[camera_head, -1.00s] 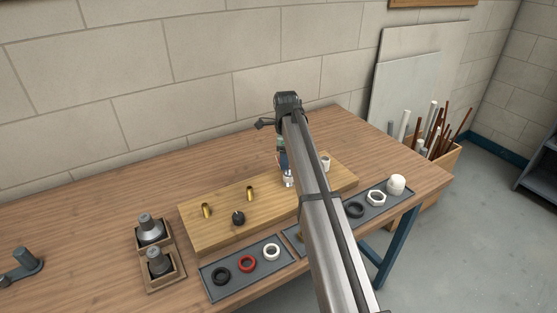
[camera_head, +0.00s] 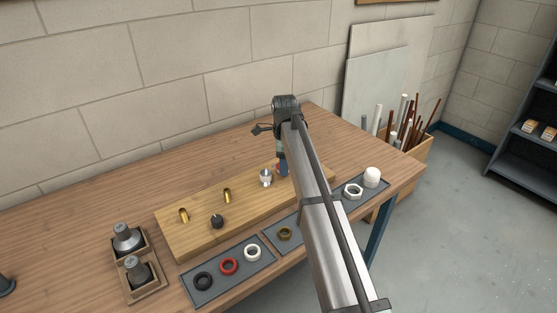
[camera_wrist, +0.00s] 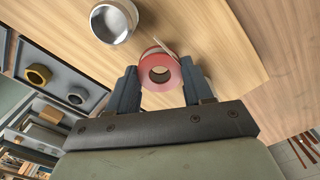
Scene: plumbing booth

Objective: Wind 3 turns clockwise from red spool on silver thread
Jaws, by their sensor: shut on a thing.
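The red spool (camera_wrist: 160,88) is held between both fingers of my gripper (camera_wrist: 159,76) in the wrist view, its round face and centre hole towards the camera. A pale strip of tape (camera_wrist: 163,46) shows at its far edge. The silver thread (camera_wrist: 112,21) is a round, hollow fitting at the upper left of the wrist view, apart from the spool. In the head view the silver thread (camera_head: 265,178) stands upright on the wooden board, just left of my gripper (camera_head: 282,168). My arm hides much of the spool there.
The wooden board (camera_head: 205,235) also bears two brass fittings (camera_head: 227,196) and a dark fitting (camera_head: 217,221). Grey trays (camera_head: 215,289) with rings and a nut lie in front. Two grey fittings in wooden holders (camera_head: 130,261) stand left. Bare table lies behind the board.

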